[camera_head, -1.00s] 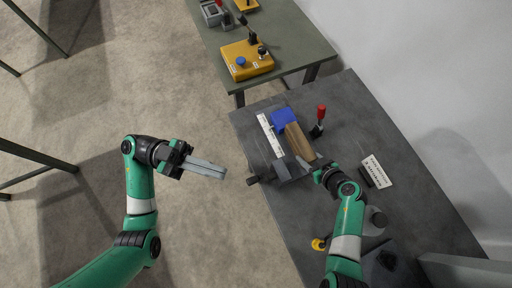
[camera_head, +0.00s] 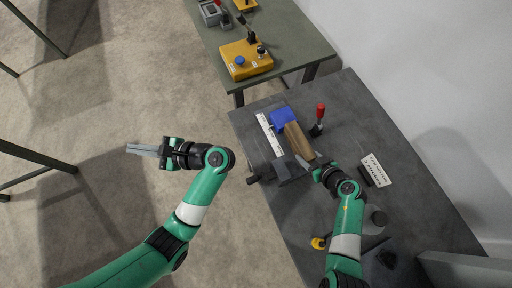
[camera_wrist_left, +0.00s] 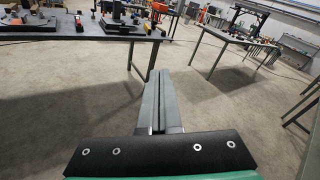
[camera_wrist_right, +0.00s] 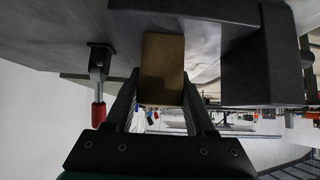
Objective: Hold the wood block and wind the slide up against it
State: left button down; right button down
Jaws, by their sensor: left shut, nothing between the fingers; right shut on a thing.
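The brown wood block (camera_head: 299,141) lies tilted in the picture beside a blue block (camera_head: 283,118) on the dark grey table; the blue block is at its far end. My right gripper (camera_head: 313,168) is at its near end, and the right wrist view shows the block (camera_wrist_right: 162,68) between the two fingers, shut on it. A dark grey fixture (camera_head: 290,168) with a small knob or handle (camera_head: 252,180) sits at the table's left edge; which part is the slide I cannot tell. My left gripper (camera_head: 130,148) is shut and empty over the floor, pointing left, away from the table.
A white scale strip (camera_head: 269,135) lies left of the block. A red-handled clamp (camera_head: 319,118) stands to its right. A label card (camera_head: 376,170) and a yellow-handled tool (camera_head: 320,243) are farther right and nearer. A green table (camera_head: 290,55) stands behind.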

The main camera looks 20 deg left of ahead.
pick_arm(q)
jog(key=w+d+f+m+t+h, duration=0.4)
jog(key=w+d+f+m+t, duration=0.15)
jog(key=d+f, duration=0.4)
jog(key=m+t+h, duration=0.2)
jog(key=m+h, duration=0.3)
jog(key=m, duration=0.1)
send_over(253, 183)
jog(key=s+a, duration=0.3)
jog(key=s, duration=0.1)
notch_tip(253, 183, down, 5)
jog(key=s+d+m+t+h, duration=0.2)
jog(key=s+d+m, duration=0.25)
jog(key=d, duration=0.85)
jog(key=w+a+r+x, duration=0.1)
jog(key=a+x, duration=0.1)
jog(key=x, duration=1.1)
jog(key=shift+w+a+r+n, duration=0.2)
jog(key=shift+a+r+n, duration=0.1)
jog(key=shift+n, duration=0.1)
jog(key=shift+w+a+f+t+y, duration=0.15)
jog(key=shift+w+a+t+y, duration=0.25)
jog(key=shift+y, duration=0.3)
